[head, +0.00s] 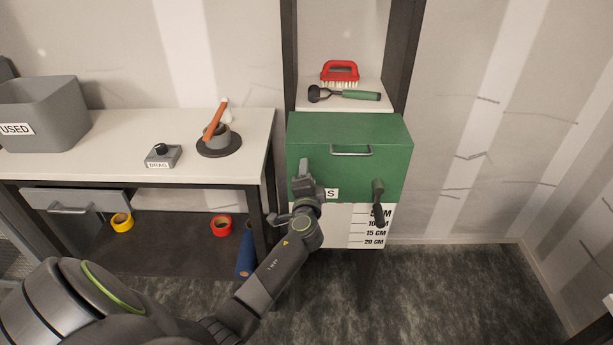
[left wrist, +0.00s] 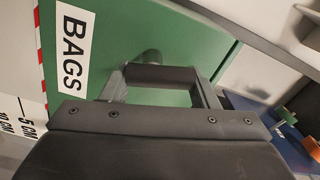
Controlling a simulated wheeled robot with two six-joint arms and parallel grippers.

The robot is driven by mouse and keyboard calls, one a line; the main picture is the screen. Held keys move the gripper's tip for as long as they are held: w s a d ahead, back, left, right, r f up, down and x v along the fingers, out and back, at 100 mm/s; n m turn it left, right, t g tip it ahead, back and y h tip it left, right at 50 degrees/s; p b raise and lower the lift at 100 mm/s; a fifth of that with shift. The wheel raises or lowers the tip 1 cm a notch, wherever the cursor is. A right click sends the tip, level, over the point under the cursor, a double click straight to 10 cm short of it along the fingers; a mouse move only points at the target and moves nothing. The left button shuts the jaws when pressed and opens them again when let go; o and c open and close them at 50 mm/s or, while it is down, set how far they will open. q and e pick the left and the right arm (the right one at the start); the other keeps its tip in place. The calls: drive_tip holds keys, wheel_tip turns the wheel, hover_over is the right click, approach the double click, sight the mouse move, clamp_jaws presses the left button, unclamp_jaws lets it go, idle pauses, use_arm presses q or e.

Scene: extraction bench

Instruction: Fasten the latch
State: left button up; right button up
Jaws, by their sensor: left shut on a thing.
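A green box (head: 395,148) with a metal pull handle (head: 351,151) on its front stands right of the bench. A dark latch lever (head: 379,203) hangs downward, slightly tilted, on the right of the front. My left gripper (head: 304,182) is at the left part of the front and hides most of the BAGS label there. In the left wrist view the label (left wrist: 71,50) shows beside it. My left gripper (left wrist: 161,88) is shut on a dark bar (left wrist: 160,75), which looks like a second latch lever, near a round post (left wrist: 152,57) on the green face (left wrist: 185,30). My right gripper is out of view.
A red brush (head: 340,72) and a green-handled tool (head: 350,96) lie on the shelf above. The white bench (head: 100,150) at left holds a USED bin (head: 45,110) and a DRAG box (head: 163,157). Open floor lies to the right.

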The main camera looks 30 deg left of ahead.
use_arm(q)
drive_tip(key=shift+d+f+m, duration=0.1)
drive_tip(key=shift+f+m, duration=0.1)
drive_tip(key=shift+m, duration=1.4)
drive_tip(key=o, duration=1)
drive_tip(key=shift+w, duration=0.1)
